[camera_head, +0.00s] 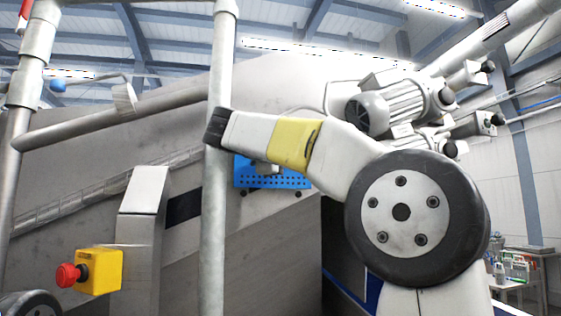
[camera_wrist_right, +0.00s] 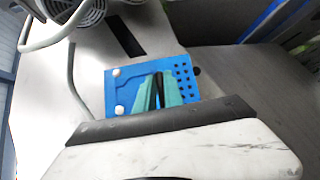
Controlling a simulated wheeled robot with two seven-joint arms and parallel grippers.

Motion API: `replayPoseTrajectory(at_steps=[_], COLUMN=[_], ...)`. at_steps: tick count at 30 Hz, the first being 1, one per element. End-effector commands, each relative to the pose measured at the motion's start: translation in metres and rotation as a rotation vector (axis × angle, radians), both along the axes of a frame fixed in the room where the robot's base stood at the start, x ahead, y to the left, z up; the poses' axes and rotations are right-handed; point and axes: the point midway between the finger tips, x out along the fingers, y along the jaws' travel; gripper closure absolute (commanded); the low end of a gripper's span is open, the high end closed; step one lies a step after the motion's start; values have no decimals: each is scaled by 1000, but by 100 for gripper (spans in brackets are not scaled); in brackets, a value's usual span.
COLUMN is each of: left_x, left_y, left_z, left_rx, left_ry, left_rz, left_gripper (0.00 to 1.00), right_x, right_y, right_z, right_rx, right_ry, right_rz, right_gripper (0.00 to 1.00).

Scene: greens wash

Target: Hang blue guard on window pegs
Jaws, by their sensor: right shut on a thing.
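The blue guard (camera_head: 262,181) is a flat plate with rows of holes. In the head view it is at mid-picture against the grey machine wall, partly hidden by my right arm. In the right wrist view the guard (camera_wrist_right: 124,91) shows two pale round knobs on its left side and holes on its right. The teal fingers of my right gripper (camera_wrist_right: 160,80) are shut on the guard, over its middle. A dark round peg (camera_wrist_right: 197,71) shows just beyond its right edge. Dark round spots (camera_head: 243,194) show below the guard. I cannot tell whether it touches the pegs. My left gripper is not in view.
A dark slot (camera_head: 184,206) lies in the wall left of the guard. A grey upright pipe (camera_head: 214,250) stands in front of the wall. A yellow box with a red button (camera_head: 98,272) is at lower left. Motors (camera_head: 392,108) sit above my right arm.

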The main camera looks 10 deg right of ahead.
Motion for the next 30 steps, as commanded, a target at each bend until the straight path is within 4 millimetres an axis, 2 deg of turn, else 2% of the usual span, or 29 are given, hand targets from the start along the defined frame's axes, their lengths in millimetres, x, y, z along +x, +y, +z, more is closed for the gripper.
replayPoseTrajectory(at_steps=[15, 30], left_x=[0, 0], left_y=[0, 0], left_z=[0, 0], left_rx=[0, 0], left_ry=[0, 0], left_rz=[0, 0], left_gripper=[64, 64], right_x=[15, 19], right_y=[0, 2], right_z=[0, -2], right_rx=[1, -3], right_ry=[-1, -1], right_rz=[-1, 0], right_gripper=[100, 100])
